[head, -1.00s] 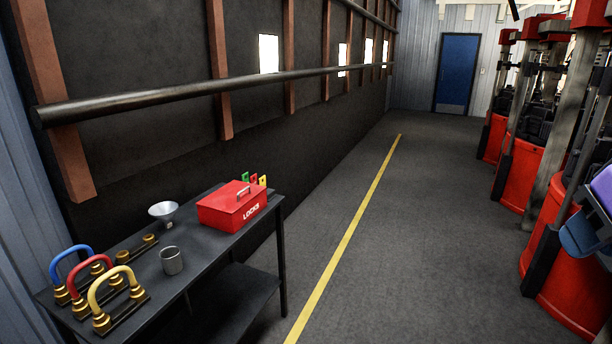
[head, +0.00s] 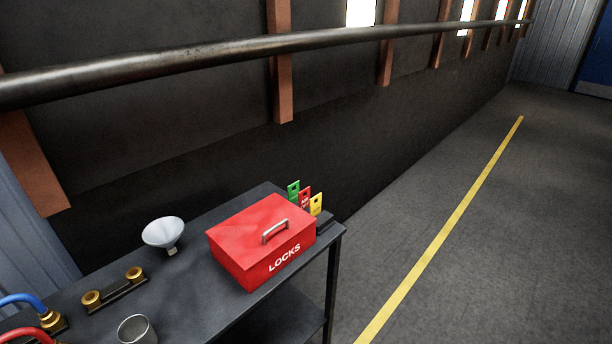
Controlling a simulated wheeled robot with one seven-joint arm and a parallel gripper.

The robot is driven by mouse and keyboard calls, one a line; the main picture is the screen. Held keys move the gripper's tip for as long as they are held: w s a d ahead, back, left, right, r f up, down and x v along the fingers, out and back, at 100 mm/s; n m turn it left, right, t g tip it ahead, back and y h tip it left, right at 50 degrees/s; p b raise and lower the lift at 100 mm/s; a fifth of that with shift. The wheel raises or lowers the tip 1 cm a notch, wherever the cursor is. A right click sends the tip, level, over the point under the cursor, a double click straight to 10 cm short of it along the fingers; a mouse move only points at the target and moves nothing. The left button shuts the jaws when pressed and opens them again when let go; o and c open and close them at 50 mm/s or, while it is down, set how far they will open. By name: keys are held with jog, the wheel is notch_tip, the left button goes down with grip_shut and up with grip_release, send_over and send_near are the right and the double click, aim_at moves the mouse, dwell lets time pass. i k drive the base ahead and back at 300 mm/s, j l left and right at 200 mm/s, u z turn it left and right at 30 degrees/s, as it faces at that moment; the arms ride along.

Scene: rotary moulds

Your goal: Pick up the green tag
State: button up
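The green tag (head: 293,187) stands upright behind the red box at the far end of the dark table, in the head view. Its lower part is hidden by the box. It is the leftmost of three tags in a row, with a red tag (head: 305,197) and a yellow tag (head: 316,204) to its right. My gripper is not in view.
The red LOCKS box (head: 262,238) sits just in front of the tags on the table (head: 205,291). A funnel (head: 163,233), a metal cup (head: 136,329) and a brass-fitted bar (head: 114,287) stand left of it. A wall pipe (head: 200,60) runs behind. Open floor (head: 430,200) lies to the right.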

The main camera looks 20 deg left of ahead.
aim_at(293, 195)
jog(key=i+l+u, duration=0.1)
jog(key=i+u, duration=0.35)
jog(key=i+l+u, duration=0.4)
jog(key=i, duration=0.2)
jog(key=i+l+u, duration=0.85)
jog(key=l, duration=0.15)
